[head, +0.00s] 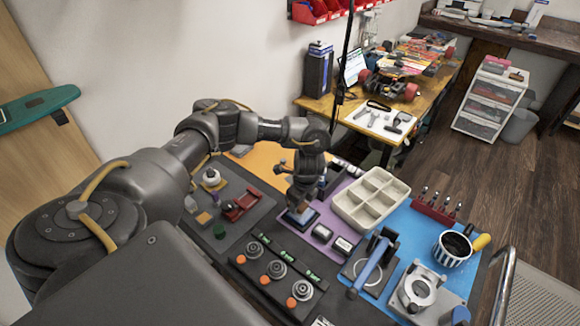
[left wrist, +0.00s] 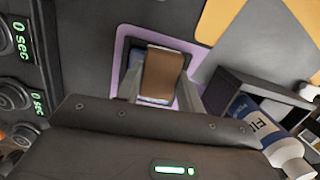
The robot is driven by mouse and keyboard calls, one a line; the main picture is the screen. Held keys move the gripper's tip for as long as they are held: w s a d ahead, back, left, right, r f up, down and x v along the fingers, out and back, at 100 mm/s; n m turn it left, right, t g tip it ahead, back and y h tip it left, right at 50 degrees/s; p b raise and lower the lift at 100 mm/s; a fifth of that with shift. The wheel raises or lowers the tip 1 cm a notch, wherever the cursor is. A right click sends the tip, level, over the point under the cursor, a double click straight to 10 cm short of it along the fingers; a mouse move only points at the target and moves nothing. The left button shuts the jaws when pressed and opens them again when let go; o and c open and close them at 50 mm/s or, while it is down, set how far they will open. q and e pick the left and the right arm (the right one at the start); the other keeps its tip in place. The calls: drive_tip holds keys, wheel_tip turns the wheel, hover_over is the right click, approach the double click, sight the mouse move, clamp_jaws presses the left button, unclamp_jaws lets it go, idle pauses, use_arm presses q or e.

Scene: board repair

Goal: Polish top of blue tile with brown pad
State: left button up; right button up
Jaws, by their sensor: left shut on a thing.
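My left gripper (head: 299,205) is shut on a brown pad, and the fingers sit on either side of it in the left wrist view (left wrist: 160,88). The brown pad (left wrist: 163,72) is directly over the blue tile (left wrist: 153,101). In the head view, the blue tile (head: 299,220) lies on the purple mat (head: 318,248), partly hidden by the gripper. The pad covers most of the tile's top in the left wrist view. I cannot tell for certain whether pad and tile touch. My right gripper is not in view.
A row of timers with knobs (head: 277,270) stands in front of the tile. In the left wrist view, a labelled bottle (left wrist: 262,128) is close on the right.

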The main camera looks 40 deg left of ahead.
use_arm(q)
drive_tip(key=shift+a, duration=0.9)
drive_tip(key=shift+a+r, duration=0.15)
drive_tip(key=shift+a, duration=0.15)
wheel_tip(320, 180, up, 4)
drive_tip(key=p, duration=0.3)
drive_tip(key=shift+p, duration=0.35)
wheel_tip(320, 180, up, 4)
drive_tip(key=p, duration=0.4)
